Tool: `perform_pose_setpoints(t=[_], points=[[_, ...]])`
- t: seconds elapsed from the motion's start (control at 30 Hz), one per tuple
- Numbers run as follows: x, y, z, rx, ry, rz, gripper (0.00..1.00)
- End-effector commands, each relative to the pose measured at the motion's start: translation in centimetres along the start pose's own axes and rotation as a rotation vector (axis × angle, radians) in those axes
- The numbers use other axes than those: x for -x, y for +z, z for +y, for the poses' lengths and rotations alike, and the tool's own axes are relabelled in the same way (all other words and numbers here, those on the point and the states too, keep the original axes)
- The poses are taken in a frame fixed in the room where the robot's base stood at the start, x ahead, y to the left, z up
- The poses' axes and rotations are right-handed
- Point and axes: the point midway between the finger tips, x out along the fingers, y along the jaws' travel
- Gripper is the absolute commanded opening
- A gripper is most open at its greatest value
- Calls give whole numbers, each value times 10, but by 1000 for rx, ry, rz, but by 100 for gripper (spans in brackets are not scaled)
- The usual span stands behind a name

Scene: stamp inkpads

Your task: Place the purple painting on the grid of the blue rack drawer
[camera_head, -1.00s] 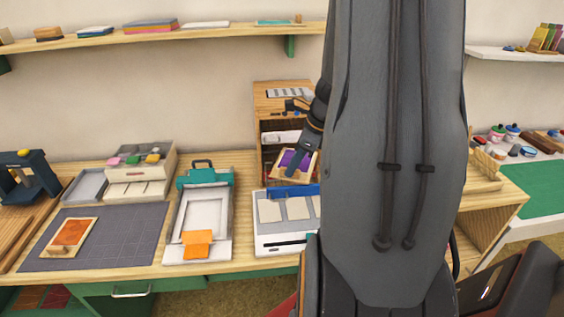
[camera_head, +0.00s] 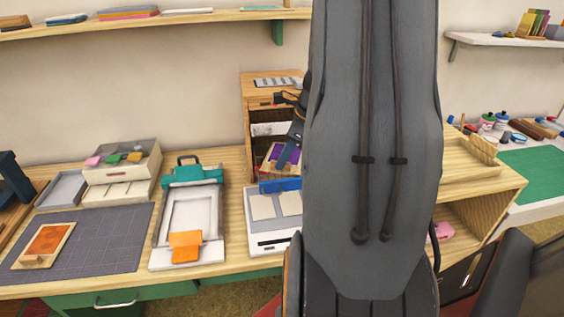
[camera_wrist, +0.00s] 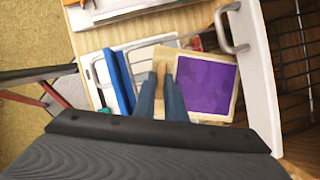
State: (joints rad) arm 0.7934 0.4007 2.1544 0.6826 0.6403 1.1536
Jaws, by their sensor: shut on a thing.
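The purple painting (camera_head: 286,154) is a purple panel on a pale wooden board, in front of the wooden cabinet in the head view. It also shows in the wrist view (camera_wrist: 205,84), just right of my fingers. My gripper (camera_wrist: 165,68) is shut on the wooden strip at the board's left side. In the head view, my arm hides most of the gripper. A blue bar (camera_wrist: 121,82) lies left of my fingers, and a white panel with a metal handle (camera_wrist: 260,75) stands right of the painting. I cannot tell which part is the blue rack drawer, or whether the board touches anything.
A wooden cabinet (camera_head: 258,92) stands behind the painting. A white device (camera_head: 270,236) with a blue part and pale pads sits in front. A teal-topped press (camera_head: 188,215) stands left of it. Dark wire bars (camera_wrist: 292,50) show at the wrist view's right edge.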

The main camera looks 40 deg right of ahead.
Motion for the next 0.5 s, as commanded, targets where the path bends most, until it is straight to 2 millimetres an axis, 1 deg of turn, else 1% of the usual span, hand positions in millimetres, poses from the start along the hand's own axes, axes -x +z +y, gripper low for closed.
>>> perform_pose_setpoints(t=[0.13, 0.27, 0.3, 0.37, 0.4, 0.5], points=[[1, 0, -1, -1, -1, 0, 0], [-2, -2, 0, -1, 0, 0, 0], [-2, -2, 0, -1, 0, 0, 15], [-2, -1, 0, -1, -1, 0, 26], [-1, -1, 0, -1, -1, 0, 29], [-1, -1, 0, -1, -1, 0, 29]])
